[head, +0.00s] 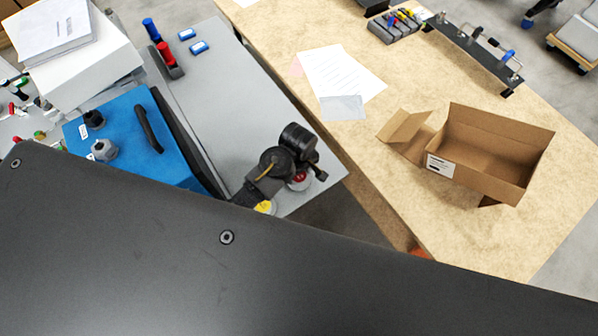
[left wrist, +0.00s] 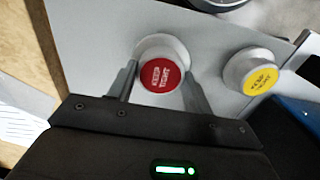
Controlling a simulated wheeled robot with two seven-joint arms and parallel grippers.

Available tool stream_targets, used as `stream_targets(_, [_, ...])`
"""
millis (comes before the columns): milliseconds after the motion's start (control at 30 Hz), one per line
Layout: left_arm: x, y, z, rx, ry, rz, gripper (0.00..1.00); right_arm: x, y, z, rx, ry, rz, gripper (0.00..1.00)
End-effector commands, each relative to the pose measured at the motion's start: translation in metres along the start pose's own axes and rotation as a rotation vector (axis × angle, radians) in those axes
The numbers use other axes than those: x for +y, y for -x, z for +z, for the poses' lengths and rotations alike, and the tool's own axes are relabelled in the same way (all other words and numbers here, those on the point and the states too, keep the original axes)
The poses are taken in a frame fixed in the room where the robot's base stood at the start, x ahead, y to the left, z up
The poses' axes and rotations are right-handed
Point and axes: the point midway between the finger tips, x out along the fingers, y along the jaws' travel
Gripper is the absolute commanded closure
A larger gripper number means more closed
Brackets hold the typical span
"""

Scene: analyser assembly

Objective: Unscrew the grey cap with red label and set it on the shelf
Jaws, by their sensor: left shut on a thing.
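The grey cap with the red label (head: 299,181) is at the near right end of the grey surface in the head view. My left gripper (left wrist: 162,84) is shut on this cap, one finger on each side. In the head view my left gripper (head: 301,172) is mostly hidden behind its own dark wrist. I cannot tell whether the cap touches the grey surface (head: 222,100), which may be the shelf. My right gripper is not in view.
A grey cap with a yellow label (left wrist: 258,76) stands beside the red one, and shows in the head view (head: 265,206). A blue case (head: 125,115) is left of the grey surface. A cardboard box (head: 490,155) stands on the wooden table. The middle of the grey surface is clear.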

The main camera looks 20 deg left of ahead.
Motion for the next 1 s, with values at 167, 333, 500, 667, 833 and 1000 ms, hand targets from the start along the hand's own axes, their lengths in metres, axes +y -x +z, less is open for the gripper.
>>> stream_targets(167, [0.001,-0.003,-0.001,0.000,0.000,0.001,0.75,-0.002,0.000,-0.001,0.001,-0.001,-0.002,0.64])
stream_targets(333, [0.001,-0.007,-0.001,0.000,0.000,0.001,0.75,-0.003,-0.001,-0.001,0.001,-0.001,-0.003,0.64])
stream_targets(500, [0.001,-0.010,-0.002,0.000,0.000,0.001,0.75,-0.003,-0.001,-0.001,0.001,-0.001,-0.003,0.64])
stream_targets(667, [0.001,-0.012,-0.002,0.000,0.001,0.001,0.75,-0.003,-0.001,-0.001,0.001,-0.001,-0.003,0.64])
stream_targets(833, [0.001,-0.013,-0.002,0.000,0.000,0.002,0.75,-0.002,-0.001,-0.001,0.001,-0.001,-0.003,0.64])
stream_targets(1000, [0.001,-0.013,-0.002,0.000,0.000,0.001,0.33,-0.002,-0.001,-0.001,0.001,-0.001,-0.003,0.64])
